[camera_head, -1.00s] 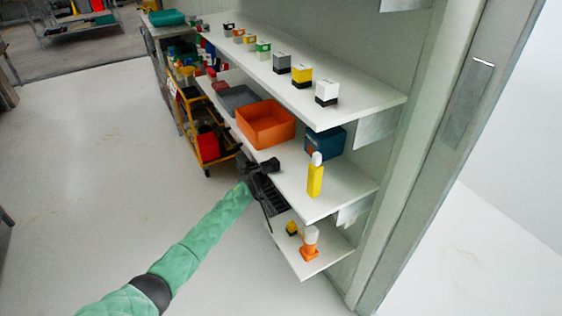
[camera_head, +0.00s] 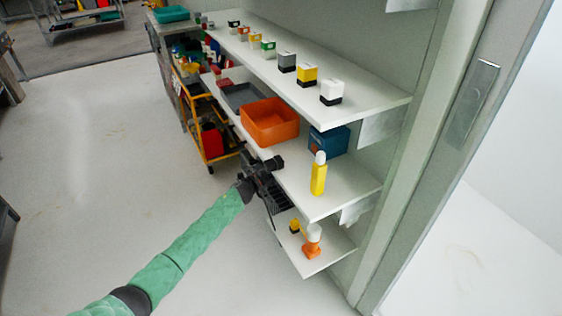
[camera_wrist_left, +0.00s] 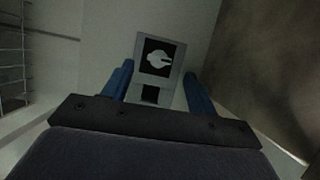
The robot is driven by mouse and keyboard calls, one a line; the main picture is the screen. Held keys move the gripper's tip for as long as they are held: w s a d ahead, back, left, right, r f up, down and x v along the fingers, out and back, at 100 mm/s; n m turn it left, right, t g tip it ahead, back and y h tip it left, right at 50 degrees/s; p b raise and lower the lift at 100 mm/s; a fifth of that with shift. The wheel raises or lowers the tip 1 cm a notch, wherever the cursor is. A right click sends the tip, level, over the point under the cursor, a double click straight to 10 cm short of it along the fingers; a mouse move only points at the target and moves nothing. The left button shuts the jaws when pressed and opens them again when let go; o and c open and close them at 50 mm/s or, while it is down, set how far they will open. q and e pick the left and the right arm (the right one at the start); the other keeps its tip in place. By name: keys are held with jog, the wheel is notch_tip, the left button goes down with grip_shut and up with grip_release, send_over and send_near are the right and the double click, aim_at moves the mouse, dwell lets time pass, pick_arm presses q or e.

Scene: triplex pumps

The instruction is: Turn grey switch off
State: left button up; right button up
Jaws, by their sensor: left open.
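In the left wrist view a grey switch (camera_wrist_left: 158,58) stands ahead: a grey box with a black square face, a light rotary knob and a dark patch below. The knob's narrow end points right. My left gripper's blue fingers (camera_wrist_left: 158,85) are open, one on each side of it in the picture; I see no contact. In the head view my left gripper (camera_head: 268,170) is in front of the middle shelf, below the orange bin. A grey-and-black block (camera_head: 287,62) stands on the top shelf; I cannot tell whether it is the same switch. My right gripper is not in view.
The top shelf (camera_head: 365,98) bears several coloured blocks. The middle shelf (camera_head: 345,190) holds an orange bin (camera_head: 268,122), a blue box (camera_head: 328,141) and a yellow bottle (camera_head: 318,177). The floor at left is clear.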

pick_arm(q)
jog(key=shift+v, duration=1)
